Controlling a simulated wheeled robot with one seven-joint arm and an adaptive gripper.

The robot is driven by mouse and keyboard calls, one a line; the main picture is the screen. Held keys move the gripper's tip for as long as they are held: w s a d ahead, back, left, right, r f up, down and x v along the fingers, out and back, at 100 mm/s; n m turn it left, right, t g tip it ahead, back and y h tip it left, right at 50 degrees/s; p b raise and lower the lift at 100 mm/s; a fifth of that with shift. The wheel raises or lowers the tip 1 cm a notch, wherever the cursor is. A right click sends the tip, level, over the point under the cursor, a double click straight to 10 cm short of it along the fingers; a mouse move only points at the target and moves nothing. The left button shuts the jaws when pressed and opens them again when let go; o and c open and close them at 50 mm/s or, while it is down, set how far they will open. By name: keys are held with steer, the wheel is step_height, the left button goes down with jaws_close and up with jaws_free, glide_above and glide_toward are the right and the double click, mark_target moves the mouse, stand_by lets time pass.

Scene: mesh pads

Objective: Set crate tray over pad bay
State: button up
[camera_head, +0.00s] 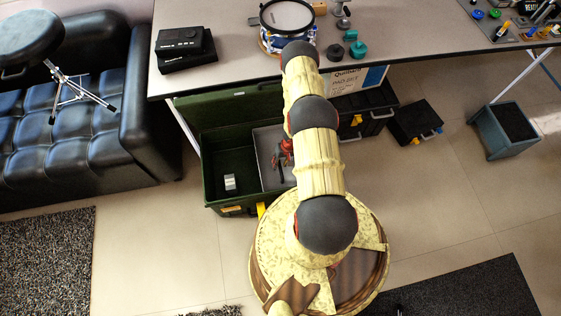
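An open green crate (207,170) stands on the floor in front of the table, its lid raised at the back. A grey tray (266,150) sits in the right part of the crate, with red and dark items in it. The left bay (232,155) of the crate is dark and open, with a small pale block (230,182) at its bottom. I cannot tell which bay is the pad bay. My arm crosses the crate's right side and hides part of the tray. My gripper does not show; the visible arm ends near the table's front edge.
The table (430,30) holds a blue drum (287,17), black cases (184,42) and small round parts. A black case (415,122) and a grey bin (503,130) stand on the floor at right. A black sofa (100,140) is at left.

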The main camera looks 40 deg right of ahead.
step_height(320, 180, up, 12)
steer(key=s+d, duration=0.1)
steer(key=d, duration=0.1)
steer(key=shift+s+f, duration=0.15)
stand_by(0.6)
